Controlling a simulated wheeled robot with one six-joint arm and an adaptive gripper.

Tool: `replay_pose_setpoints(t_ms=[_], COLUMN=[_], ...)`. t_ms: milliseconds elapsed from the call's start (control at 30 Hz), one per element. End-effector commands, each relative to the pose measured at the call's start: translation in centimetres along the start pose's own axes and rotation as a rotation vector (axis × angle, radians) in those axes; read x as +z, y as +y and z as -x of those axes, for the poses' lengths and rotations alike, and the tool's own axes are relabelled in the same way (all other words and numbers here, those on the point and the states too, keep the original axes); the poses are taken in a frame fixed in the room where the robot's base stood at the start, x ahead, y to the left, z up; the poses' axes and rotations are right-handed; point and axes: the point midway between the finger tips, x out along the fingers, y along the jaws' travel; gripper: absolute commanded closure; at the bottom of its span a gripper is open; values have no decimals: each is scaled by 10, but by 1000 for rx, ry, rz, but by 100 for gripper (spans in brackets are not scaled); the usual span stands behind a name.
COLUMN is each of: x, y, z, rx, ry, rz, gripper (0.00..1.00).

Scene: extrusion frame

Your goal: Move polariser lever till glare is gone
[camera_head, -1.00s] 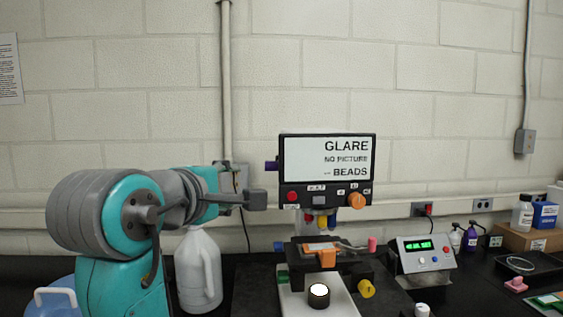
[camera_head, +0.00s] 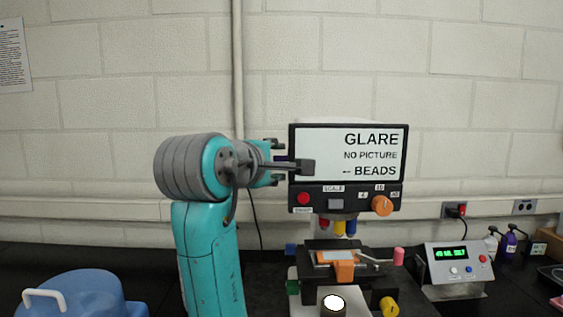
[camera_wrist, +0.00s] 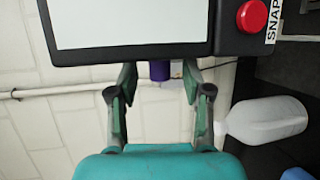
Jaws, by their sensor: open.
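The microscope's screen (camera_head: 347,154) reads "GLARE", "NO PICTURE" and "BEADS" with a small mark before it. My gripper (camera_head: 291,155) is open at the screen's left edge, one finger overlapping the screen in the head view. In the wrist view a purple knob or lever end (camera_wrist: 160,70) sticks out from the screen housing's edge. It appears between my open fingertips (camera_wrist: 159,78), with gaps on both sides; contact is not seen. A pink-tipped lever (camera_head: 398,256) stands right of the stage. I cannot tell which is the polariser lever.
A panel with a red button (camera_head: 303,199) and orange knob (camera_head: 382,206) lies below the screen. The stage holds an orange clip (camera_head: 342,268). A display box (camera_head: 458,264) stands right. A white jug (camera_wrist: 265,120) and a blue container (camera_head: 80,295) are nearby.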

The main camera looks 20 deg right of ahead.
Motion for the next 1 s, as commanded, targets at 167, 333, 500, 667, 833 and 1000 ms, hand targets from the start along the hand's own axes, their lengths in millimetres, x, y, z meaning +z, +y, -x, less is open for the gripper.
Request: replay_pose_setpoints(t_ms=[167, 333, 500, 667, 833, 1000], x=[1, 0, 0, 0, 0, 0], y=[0, 0, 0, 0, 0, 0], z=[-22, -30, -31, -31, -31, -31], rx=[0, 0, 0, 0, 0, -1], ry=[-2, 0, 0, 0, 0, 0], rz=[0, -1, -1, -1, -1, -1], gripper=[50, 50, 50, 66, 100, 100])
